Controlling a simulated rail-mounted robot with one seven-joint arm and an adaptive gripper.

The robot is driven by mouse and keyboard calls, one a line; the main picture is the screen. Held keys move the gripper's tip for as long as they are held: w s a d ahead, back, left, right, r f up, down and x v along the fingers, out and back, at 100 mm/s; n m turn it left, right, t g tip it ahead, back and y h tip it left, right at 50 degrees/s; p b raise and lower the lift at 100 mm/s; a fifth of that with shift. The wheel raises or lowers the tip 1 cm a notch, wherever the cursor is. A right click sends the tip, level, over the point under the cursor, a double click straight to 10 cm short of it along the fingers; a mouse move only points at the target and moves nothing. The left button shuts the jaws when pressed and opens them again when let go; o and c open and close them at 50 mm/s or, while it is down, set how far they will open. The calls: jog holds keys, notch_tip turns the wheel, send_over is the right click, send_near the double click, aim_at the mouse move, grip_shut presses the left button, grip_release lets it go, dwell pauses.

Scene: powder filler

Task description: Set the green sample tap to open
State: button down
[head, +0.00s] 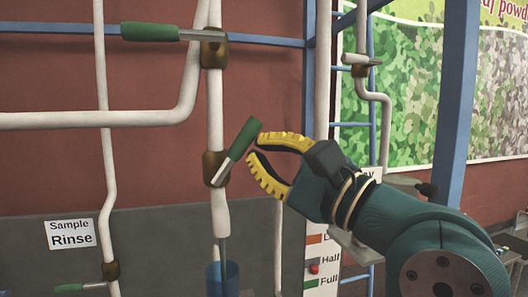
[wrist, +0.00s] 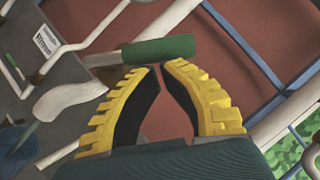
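A green-handled tap (head: 239,143) sits on a brown valve body low on the middle white pipe. Its handle slants up to the right. In the wrist view the green handle (wrist: 158,50) lies across, just beyond my fingertips. My gripper (head: 255,148), with yellow ridged fingers, is just right of the handle. Its fingers curve towards each other, with a narrow gap between the tips and nothing held. The handle is not between them; I cannot tell whether a fingertip touches it. The pipe ends in a thin nozzle above a blue container (head: 222,279).
Another green-handled tap (head: 150,32) is at upper left, its handle pointing left. A third (head: 86,285) is at lower left, below a "Sample Rinse" sign (head: 70,234). Blue rails and white pipes surround the area. A level-marked panel (head: 321,270) stands right of the blue container.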

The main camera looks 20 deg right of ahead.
aim_at(247, 135)
jog(key=shift+a+r, duration=0.1)
jog(key=shift+r, duration=0.05)
jog(key=shift+w+a+r+p, duration=0.1)
jog(key=shift+a+r+p, duration=0.3)
jog(key=shift+r+p, duration=0.45)
jog(key=shift+w+a+r+p, duration=0.1)
jog(key=shift+a+r+p, duration=0.25)
jog(key=shift+a+p, duration=0.5)
